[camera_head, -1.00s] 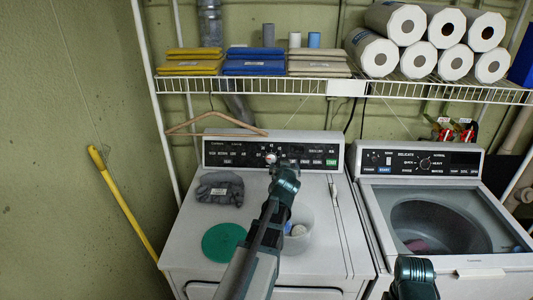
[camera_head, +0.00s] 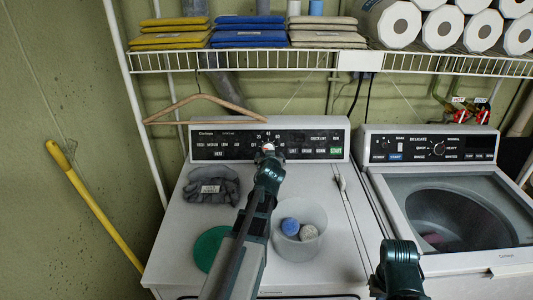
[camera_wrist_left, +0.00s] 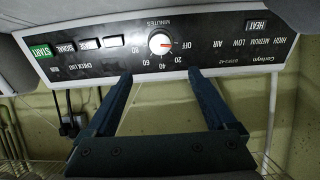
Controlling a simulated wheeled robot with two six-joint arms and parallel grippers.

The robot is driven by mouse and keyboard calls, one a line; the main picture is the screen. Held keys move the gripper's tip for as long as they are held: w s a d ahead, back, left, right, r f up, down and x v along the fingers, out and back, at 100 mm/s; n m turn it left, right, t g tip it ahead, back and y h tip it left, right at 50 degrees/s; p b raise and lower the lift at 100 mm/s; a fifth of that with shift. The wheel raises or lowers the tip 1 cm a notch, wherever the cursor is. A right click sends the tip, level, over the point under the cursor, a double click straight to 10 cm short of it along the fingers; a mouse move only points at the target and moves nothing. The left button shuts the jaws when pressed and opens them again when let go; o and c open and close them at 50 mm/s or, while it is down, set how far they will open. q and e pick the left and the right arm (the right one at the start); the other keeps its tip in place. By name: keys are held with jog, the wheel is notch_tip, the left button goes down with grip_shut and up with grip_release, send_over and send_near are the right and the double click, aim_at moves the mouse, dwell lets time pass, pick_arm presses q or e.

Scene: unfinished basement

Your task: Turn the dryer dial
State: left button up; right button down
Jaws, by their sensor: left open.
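The dryer dial (camera_head: 268,148) is a small white knob with a red mark, in the middle of the dryer's black control panel (camera_head: 225,145). In the left wrist view the panel appears upside down, and the dial (camera_wrist_left: 161,43) is ringed by minute numbers and OFF. My left gripper (camera_wrist_left: 161,74) is open there, its two fingers spread either side of the dial's line and apparently short of the knob, with nothing between them. In the head view my left wrist partly hides the dial. Part of my right arm shows at lower right; its jaws do not show.
On the dryer top lie a grey cloth (camera_head: 211,187), a green disc (camera_head: 212,248) and a clear tub (camera_head: 314,247) with balls. A washer (camera_head: 440,185) stands to the right. A loaded wire shelf (camera_head: 300,62) and wooden hanger (camera_head: 205,107) are above.

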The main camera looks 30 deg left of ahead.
aim_at(268, 148)
pick_arm(q)
jog(key=shift+w+a+f, duration=0.1)
jog(key=shift+a+f, duration=0.1)
jog(key=shift+f, duration=0.2)
jog(key=b+x, duration=0.5)
jog(key=x, duration=0.8)
jog(key=shift+w+a+f, duration=0.1)
jog(key=shift+w+a, duration=0.05)
jog(key=shift+w, duration=0.2)
jog(key=c, duration=1.4)
jog(key=shift+o, duration=0.2)
